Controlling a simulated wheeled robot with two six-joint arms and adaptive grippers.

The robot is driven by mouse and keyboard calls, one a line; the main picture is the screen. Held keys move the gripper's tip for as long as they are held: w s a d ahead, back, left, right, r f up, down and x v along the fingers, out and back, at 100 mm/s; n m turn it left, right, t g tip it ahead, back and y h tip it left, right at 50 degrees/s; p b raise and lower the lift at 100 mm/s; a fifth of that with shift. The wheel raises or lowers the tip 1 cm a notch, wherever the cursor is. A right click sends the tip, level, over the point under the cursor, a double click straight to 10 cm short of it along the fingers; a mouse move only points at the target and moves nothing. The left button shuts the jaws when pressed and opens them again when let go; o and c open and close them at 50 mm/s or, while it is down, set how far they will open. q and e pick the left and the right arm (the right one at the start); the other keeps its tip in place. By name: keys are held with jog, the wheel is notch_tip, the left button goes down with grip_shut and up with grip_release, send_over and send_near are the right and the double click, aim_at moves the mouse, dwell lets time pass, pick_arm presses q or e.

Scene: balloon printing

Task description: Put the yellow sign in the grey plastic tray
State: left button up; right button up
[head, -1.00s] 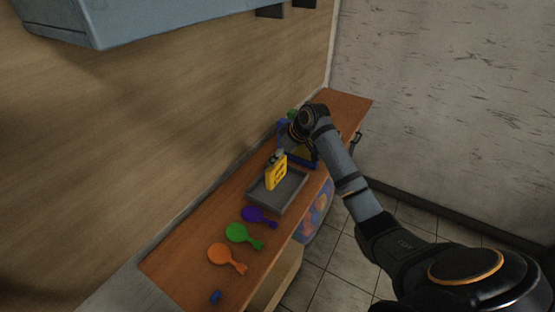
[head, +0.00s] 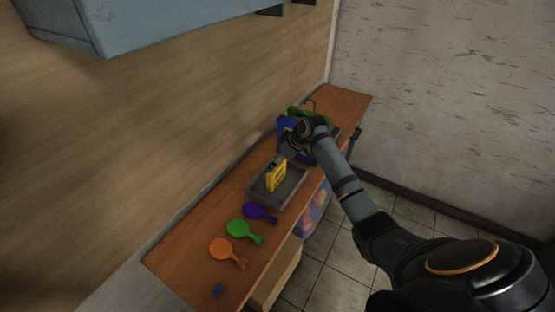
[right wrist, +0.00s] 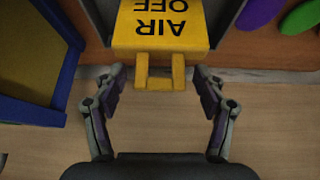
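In the right wrist view the sign (right wrist: 160,28) shows the words "AIR OFF" upside down, with a yellow loop handle towards me. My right gripper (head: 281,158) is just beside the sign on its far side. In the right wrist view its fingers (right wrist: 160,88) are spread to either side of the handle, with gaps on both sides and nothing between them gripped. My left gripper is not in view.
Purple (head: 257,211), green (head: 242,230) and orange (head: 223,250) balloons lie flat in front of the tray. A small blue piece (head: 218,290) lies near the front end. A blue frame (head: 287,126) and a green object stand behind the tray. The wall borders the shelf's left side.

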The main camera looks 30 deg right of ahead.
jog(key=shift+r, duration=0.15)
jog(key=b+v, duration=0.2)
jog(key=v, duration=1)
